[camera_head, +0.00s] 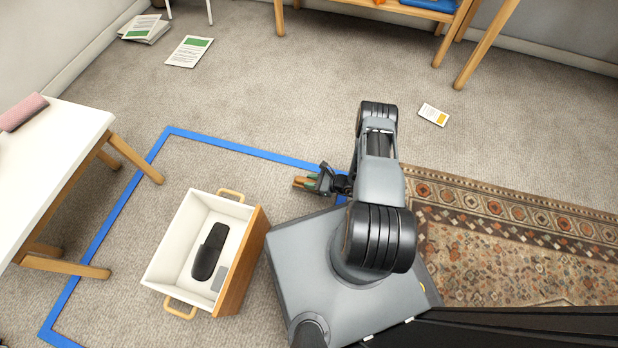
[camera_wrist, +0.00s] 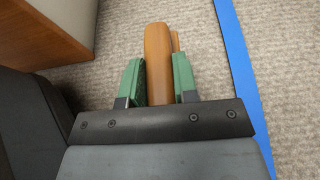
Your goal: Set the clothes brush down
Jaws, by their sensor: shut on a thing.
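My gripper (camera_head: 316,180) is shut on the clothes brush (camera_head: 301,183), a brown wooden piece that sticks out past the fingertips. In the wrist view the brush (camera_wrist: 158,62) lies between the green finger pads of my gripper (camera_wrist: 159,80). It is over the carpet, inside the corner of the blue tape line (camera_head: 240,148) and to the right of the white crate. How high the brush is above the carpet I cannot tell.
A white table (camera_head: 50,150) stands left. A patterned rug (camera_head: 500,240) lies right. Papers (camera_head: 189,51) and a small card (camera_head: 433,115) lie on the carpet. Carpet beyond the tape is mostly clear.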

